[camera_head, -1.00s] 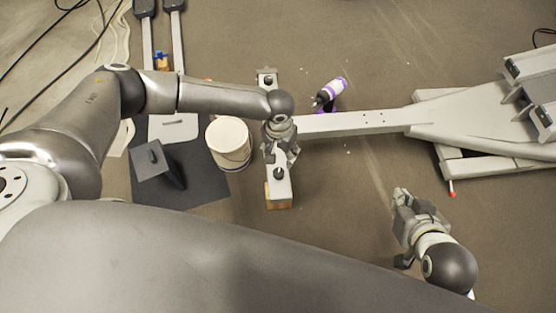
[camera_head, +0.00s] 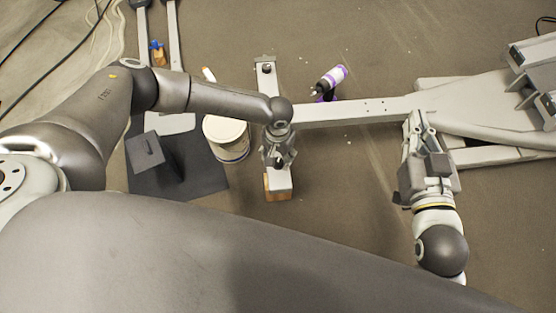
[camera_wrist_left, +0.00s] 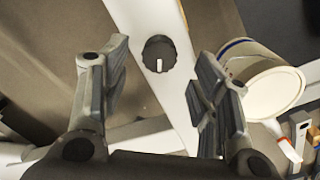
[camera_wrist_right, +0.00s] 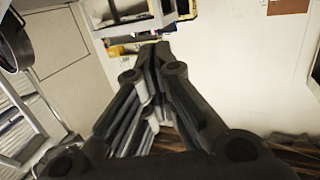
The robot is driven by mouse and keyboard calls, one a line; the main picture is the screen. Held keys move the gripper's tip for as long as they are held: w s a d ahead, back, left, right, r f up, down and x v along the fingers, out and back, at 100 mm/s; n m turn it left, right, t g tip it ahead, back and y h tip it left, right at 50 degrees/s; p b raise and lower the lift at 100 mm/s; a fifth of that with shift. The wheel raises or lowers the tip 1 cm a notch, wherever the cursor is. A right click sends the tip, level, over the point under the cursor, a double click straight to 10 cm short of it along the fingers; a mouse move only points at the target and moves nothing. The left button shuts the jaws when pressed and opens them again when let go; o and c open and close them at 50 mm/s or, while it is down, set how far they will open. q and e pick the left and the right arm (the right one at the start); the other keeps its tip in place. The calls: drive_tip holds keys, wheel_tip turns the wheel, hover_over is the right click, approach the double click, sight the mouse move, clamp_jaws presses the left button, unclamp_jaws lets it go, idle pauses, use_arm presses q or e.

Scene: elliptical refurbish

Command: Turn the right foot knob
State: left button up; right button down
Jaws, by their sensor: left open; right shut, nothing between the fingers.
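The elliptical's pale foot bar (camera_head: 279,182) runs across the end of its long beam, in the middle of the head view. A black round knob with a white mark (camera_wrist_left: 158,53) sits on the bar in the left wrist view. Another dark knob (camera_head: 266,68) is at the bar's far end. My left gripper (camera_head: 278,158) is open above the near half of the bar. Its two fingers stand apart on either side of the knob in the left wrist view; contact cannot be told. My right gripper (camera_head: 415,117) is shut and empty, near the long beam.
A white bucket (camera_head: 226,139) stands close left of the bar. A dark mat (camera_head: 200,180) is at the left. The elliptical's main frame (camera_head: 480,110) fills the right. Floor between the bar and my right arm is clear.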

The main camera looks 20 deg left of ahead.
sight(278, 161)
use_arm(q)
wheel_tip(278, 161, down, 3)
drive_tip(key=shift+r+b, duration=0.15)
drive_tip(key=shift+b, duration=0.35)
drive_tip(key=shift+f, duration=0.25)
use_arm(e)
wheel_tip(278, 161, up, 6)
drive_tip(key=t+y, duration=0.1)
drive_tip(key=t, duration=0.2)
drive_tip(key=shift+a+r+t, duration=0.25)
drive_tip(key=shift+a+t, duration=0.15)
drive_tip(key=shift+a, duration=0.05)
use_arm(q)
drive_tip(key=shift+c, duration=0.3)
